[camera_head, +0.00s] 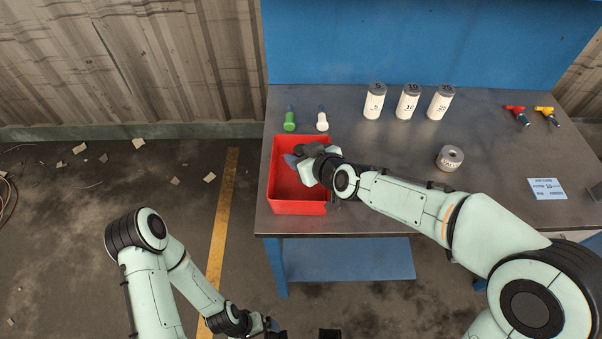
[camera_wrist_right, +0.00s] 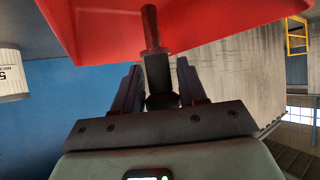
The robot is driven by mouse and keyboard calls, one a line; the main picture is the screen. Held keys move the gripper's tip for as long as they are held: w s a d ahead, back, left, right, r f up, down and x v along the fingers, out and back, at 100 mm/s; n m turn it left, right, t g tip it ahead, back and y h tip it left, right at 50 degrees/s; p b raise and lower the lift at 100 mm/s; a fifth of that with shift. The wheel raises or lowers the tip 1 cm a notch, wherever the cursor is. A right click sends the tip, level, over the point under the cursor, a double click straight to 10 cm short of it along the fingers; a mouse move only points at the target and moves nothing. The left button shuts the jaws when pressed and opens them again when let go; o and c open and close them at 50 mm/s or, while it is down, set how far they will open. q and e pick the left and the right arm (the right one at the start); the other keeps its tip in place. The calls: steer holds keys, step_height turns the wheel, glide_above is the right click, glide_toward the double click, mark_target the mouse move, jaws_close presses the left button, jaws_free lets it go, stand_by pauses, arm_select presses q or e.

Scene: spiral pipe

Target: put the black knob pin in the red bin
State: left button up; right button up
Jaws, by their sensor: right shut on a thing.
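The red bin (camera_head: 299,208) stands on the left end of the grey table. My right gripper (camera_head: 294,159) is over the bin's opening in the head view. In the right wrist view, my right gripper (camera_wrist_right: 157,85) is shut on the black knob pin (camera_wrist_right: 157,72). The pin's shaft points away from the gripper, and the red bin (camera_wrist_right: 225,25) shows behind it. In the head view the pin is mostly hidden by the gripper. My left gripper (camera_head: 268,326) is low at the bottom edge, off the table, and its fingers are unclear.
A green knob pin (camera_head: 289,121) and a white one (camera_head: 322,121) lie behind the bin. Three white canisters (camera_head: 408,102) stand at the back, with a tape roll (camera_head: 449,158) to their front right. Red (camera_head: 517,115) and yellow (camera_head: 547,114) fittings and a blue card (camera_head: 546,188) lie right.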

steer(key=shift+w+f+b, duration=0.1)
steer(key=shift+f+b, duration=0.8)
steer(key=shift+f, duration=1.1)
steer(key=shift+f, duration=0.2)
steer(key=o, duration=1.1)
steer(key=shift+c, duration=0.2)
steer(key=shift+r, duration=0.3)
steer(key=p+v, duration=0.1)
steer(key=v, duration=1.1)
steer(key=shift+f, duration=0.2)
